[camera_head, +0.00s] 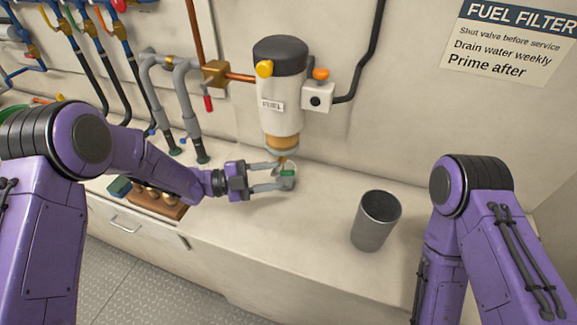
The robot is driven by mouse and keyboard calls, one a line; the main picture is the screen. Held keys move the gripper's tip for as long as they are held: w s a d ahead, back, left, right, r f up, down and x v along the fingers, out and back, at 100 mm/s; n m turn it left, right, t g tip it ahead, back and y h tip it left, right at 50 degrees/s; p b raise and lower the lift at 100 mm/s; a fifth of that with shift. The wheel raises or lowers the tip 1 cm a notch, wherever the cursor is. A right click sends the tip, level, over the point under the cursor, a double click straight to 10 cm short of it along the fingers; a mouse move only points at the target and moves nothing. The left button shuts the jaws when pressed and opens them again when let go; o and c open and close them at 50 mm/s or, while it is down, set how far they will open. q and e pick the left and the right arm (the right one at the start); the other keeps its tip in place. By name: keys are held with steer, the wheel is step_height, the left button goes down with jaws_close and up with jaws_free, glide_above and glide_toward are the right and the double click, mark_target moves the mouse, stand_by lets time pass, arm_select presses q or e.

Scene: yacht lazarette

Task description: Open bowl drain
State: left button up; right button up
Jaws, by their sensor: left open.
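The fuel filter (279,95) hangs on the wall, with a dark cap, a white body labelled FUEL and an amber bowl (282,146) at its bottom. Below the bowl is a small drain with a green part (288,173). My left gripper (288,178) reaches in from the left, its fingers open around the green part. I cannot tell whether they touch it. A grey cup (376,220) stands upright on the counter, to the right of the filter. My right arm is at the right, and its gripper is out of view.
The counter (250,240) is clear around the cup. A wooden block with brass pieces (158,200) sits to the left, under my left arm. Grey pipes and a red-handled valve (208,103) are on the wall left of the filter. A sign (512,42) hangs upper right.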

mark_target(285, 171)
arm_select(q)
steer(key=d, duration=0.2)
steer(key=w+d+p, duration=0.1)
steer(key=d, duration=0.1)
steer(key=shift+w+d+f, duration=0.15)
steer(key=shift+w+d, duration=0.05)
steer(key=shift+d, duration=0.1)
steer(key=shift+s, duration=0.1)
jaws_close()
steer(key=shift+f+b, duration=0.15)
steer(key=shift+b, duration=0.15)
steer(key=n+t+h+b, duration=0.1)
steer(key=h+b, duration=0.1)
steer(key=b, duration=0.3)
steer(key=a+r+n+t+h+b, duration=0.1)
steer(key=n+h+b, duration=0.1)
steer(key=b, duration=0.4)
steer(key=shift+w, duration=0.2)
steer(key=shift+a+r+n+t+b, duration=0.1)
steer(key=shift+r+n+t+b, duration=0.2)
steer(key=shift+r+n+b, duration=0.15)
steer(key=shift+r, duration=0.1)
